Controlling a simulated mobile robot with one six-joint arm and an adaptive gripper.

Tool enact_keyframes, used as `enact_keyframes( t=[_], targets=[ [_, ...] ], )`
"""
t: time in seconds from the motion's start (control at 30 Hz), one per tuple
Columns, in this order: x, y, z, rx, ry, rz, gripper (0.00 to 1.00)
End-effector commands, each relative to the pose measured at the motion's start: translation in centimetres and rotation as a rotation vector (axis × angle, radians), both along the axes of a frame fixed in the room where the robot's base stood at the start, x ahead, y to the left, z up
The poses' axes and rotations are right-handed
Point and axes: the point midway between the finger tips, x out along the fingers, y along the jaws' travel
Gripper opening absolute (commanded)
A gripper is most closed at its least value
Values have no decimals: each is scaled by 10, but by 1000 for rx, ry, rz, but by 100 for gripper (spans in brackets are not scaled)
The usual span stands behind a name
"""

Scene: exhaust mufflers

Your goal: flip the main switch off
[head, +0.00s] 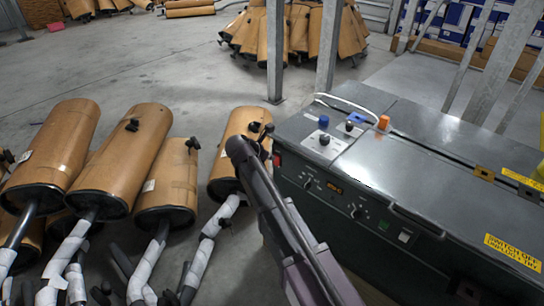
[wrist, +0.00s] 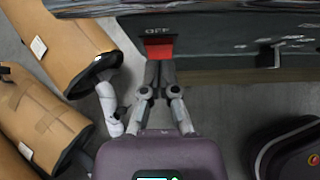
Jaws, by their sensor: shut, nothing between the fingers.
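The main switch (wrist: 159,48) is a red rocker on the dark machine's side, with an "OFF" label beside it in the wrist view. In the head view the red switch (head: 277,160) shows at the machine's left end, close to my arm. My gripper (wrist: 159,68) is shut and empty, its fingertips together right at the red switch's lower edge in the wrist view. Whether they touch it I cannot tell. In the head view my arm hides much of the gripper. The switch's position is not clear.
Cardboard-wrapped mufflers (head: 125,160) lie close to the left of my arm. More mufflers (head: 290,35) are piled behind. Concrete floor is open at the upper left.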

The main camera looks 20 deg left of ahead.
Motion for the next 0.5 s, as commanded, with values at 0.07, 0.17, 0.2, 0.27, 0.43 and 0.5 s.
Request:
enact_keyframes(
  t=[0.07,0.17,0.2,0.27,0.43,0.5],
  targets=[
    [-7,3,2,0,0,1,0],
    [-16,6,4,0,-1,-1,0],
    [-19,8,9,0,-1,-1,0],
    [-23,10,16,0,-1,0,0],
    [-34,13,30,-1,0,1,0],
    [-38,14,36,0,0,0,0]
  ],
)
